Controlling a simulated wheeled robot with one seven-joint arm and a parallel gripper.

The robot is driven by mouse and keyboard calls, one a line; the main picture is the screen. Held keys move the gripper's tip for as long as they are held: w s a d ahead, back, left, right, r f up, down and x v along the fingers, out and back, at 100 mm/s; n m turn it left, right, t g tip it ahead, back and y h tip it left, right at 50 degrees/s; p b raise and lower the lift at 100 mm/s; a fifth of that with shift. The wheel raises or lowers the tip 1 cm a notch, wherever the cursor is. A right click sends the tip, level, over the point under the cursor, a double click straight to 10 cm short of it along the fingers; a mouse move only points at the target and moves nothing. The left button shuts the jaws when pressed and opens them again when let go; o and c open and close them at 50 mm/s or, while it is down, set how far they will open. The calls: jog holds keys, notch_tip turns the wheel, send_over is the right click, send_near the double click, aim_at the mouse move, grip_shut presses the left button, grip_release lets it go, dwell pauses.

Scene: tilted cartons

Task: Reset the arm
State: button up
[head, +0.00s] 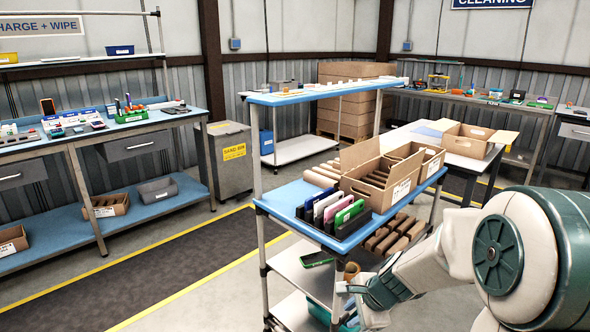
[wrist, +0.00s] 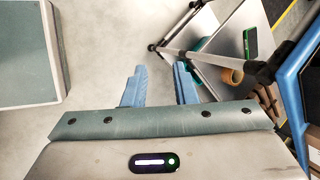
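My gripper (wrist: 160,86) is open and empty in the wrist view, with two blue fingers apart and bare floor between them. In the head view my arm reaches in from the right, and my gripper (head: 352,292) is low beside the cart's lower shelves. A blue-topped cart (head: 283,196) stands in front of me. Its top holds open cardboard cartons (head: 378,185) and a rack of upright coloured devices (head: 336,210).
A cart leg (wrist: 212,57) and blue cart edge (wrist: 290,85) are close on the right in the wrist view. A teal bin (head: 319,312) sits on the bottom shelf. A workbench (head: 100,133) stands left, a white table (head: 455,146) behind. The floor aisle (head: 150,275) is clear.

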jog(key=s+d+r+n+g+h+p, duration=0.1)
jog(key=s+r+n+h+p, duration=0.2)
jog(key=s+r+n+p, duration=0.7)
jog(key=s+r+n, duration=0.5)
jog(key=s+r, duration=0.3)
jog(key=r, duration=0.3)
jog(key=shift+s+r+n, duration=0.15)
jog(key=shift+r+n, duration=0.15)
jog(key=shift+r, duration=0.1)
jog(key=shift+d, duration=0.1)
